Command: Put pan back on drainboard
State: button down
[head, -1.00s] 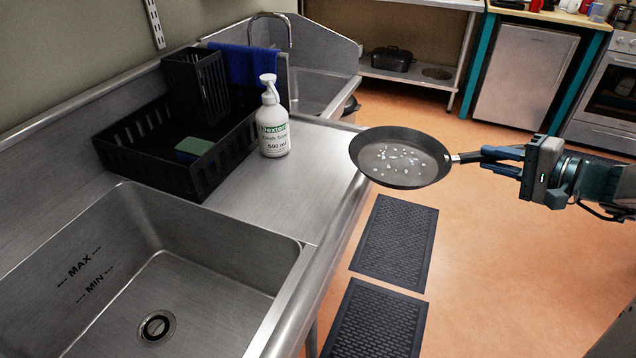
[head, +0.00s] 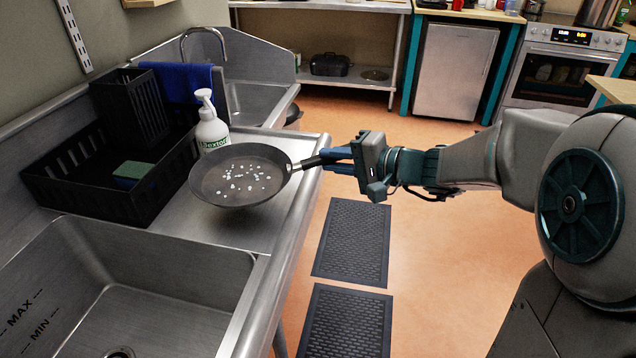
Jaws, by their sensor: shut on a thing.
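A dark frying pan (head: 222,188) with small white bits in it is held roughly level over the steel drainboard (head: 205,232), between the sink and the soap bottle. A gap below the pan cannot be judged exactly; it seems to be above the surface. My gripper (head: 330,158) is shut on the pan's black handle, to the right of the pan and beyond the counter's front edge. The pan hides part of the drainboard and the bottle's lower part.
A white soap bottle (head: 211,128) stands right behind the pan. A black rack (head: 95,205) with a green sponge (head: 131,174) is to the left. A sink (head: 150,300) lies in front. Black floor mats (head: 352,240) lie beside the counter.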

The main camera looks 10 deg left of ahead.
jog(key=shift+s+a+f, duration=0.1)
jog(key=shift+a+f, duration=0.35)
jog(key=shift+a, duration=0.2)
jog(key=shift+a+f, duration=0.4)
jog(key=shift+a, duration=0.2)
jog(key=shift+f, duration=1.85)
jog(key=shift+f+b, duration=0.25)
jog(key=shift+b, duration=0.3)
jog(key=c, duration=1.6)
grip_release()
jog(key=shift+r, duration=0.15)
